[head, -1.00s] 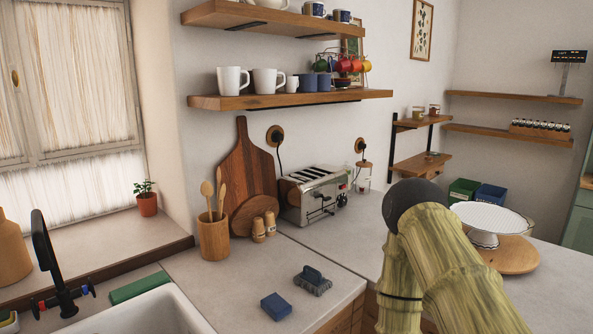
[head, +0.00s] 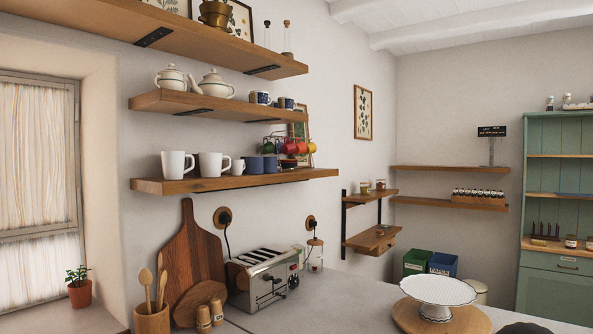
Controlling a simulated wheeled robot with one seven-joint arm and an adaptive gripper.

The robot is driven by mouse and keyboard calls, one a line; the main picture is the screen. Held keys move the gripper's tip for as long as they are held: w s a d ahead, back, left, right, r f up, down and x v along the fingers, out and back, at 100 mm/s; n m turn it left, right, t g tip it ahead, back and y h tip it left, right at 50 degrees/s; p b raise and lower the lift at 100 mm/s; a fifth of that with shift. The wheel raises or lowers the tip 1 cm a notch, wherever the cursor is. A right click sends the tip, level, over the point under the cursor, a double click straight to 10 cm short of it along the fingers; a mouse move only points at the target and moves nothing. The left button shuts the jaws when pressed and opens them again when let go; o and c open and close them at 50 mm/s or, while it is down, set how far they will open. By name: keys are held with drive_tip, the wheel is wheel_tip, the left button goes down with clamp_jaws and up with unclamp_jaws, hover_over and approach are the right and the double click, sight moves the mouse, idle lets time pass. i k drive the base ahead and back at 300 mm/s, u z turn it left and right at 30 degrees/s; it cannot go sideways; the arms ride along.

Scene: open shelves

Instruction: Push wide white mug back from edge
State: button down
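Two white mugs stand upright on the lowest long wooden shelf (head: 262,180) in the head view. The left white mug (head: 173,165) is near the shelf's left end. The right white mug (head: 210,166) looks wider and stands just beside it, its handle toward the right. I cannot tell exactly how far each stands from the front edge. A small white cup (head: 238,167) is right of the wider mug. My gripper is out of view; only a dark rounded piece, likely of my arm, shows at the bottom right.
Blue mugs (head: 262,164) and a rack of coloured cups (head: 290,147) stand farther right on that shelf. Above is a shelf with teapots (head: 213,86). Below are a cutting board (head: 190,255), a toaster (head: 262,278) and a white cake stand (head: 437,292).

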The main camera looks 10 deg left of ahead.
sight(210, 164)
drive_tip(key=z, duration=0.15)
drive_tip(key=k, duration=0.6)
drive_tip(key=u, duration=0.75)
drive_tip(key=i, duration=0.35)
drive_tip(key=u, duration=0.1)
